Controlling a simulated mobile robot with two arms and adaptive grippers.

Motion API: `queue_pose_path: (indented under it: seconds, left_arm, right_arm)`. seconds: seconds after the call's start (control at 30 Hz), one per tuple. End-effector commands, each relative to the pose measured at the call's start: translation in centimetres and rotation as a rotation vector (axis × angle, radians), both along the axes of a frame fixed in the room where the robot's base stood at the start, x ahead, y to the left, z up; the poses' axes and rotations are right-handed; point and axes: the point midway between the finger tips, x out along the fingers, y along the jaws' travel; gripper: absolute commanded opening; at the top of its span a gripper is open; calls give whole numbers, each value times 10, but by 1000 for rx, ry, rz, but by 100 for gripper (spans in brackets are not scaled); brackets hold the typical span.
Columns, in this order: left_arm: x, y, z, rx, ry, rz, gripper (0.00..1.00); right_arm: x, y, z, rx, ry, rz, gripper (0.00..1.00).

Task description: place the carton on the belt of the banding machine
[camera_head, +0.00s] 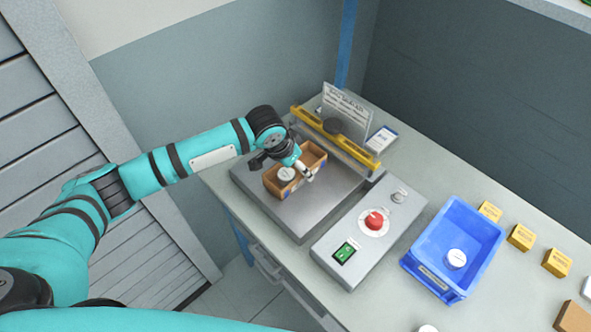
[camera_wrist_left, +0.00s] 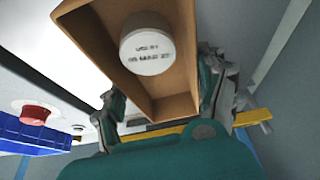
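The carton (camera_head: 272,184) is a small open brown box with a white round piece (camera_head: 286,174) inside. It is on or just above the grey flat top (camera_head: 303,218) of the machine, on its left part; I cannot tell if it touches. My left gripper (camera_head: 284,164) reaches in from the left, one finger along each long side of the carton. In the left wrist view the fingers (camera_wrist_left: 160,98) press against both outer walls of the carton (camera_wrist_left: 172,92), and the white piece (camera_wrist_left: 147,45) shows printed text. My right gripper is not in view.
A yellow bar (camera_head: 357,150) with a dark knob crosses the machine's back. A control box (camera_head: 336,274) with a red button (camera_head: 374,221) and green switch stands in front. A blue bin (camera_head: 474,258) and several yellow blocks (camera_head: 521,237) lie to the right.

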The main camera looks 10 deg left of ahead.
Motion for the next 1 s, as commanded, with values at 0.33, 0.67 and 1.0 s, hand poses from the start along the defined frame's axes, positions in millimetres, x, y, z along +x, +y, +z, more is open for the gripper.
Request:
queue_pose_path:
  seconds: [0.33,0.67,1.0]
  left_arm:
    - [0,0,1,-1,-1,0,35]
    - [1,0,4,0,-2,0,29]
    - [1,0,34,-2,-3,1,29]
  right_arm:
    - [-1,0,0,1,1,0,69]
    - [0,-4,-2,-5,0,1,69]
    - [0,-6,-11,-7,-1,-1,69]
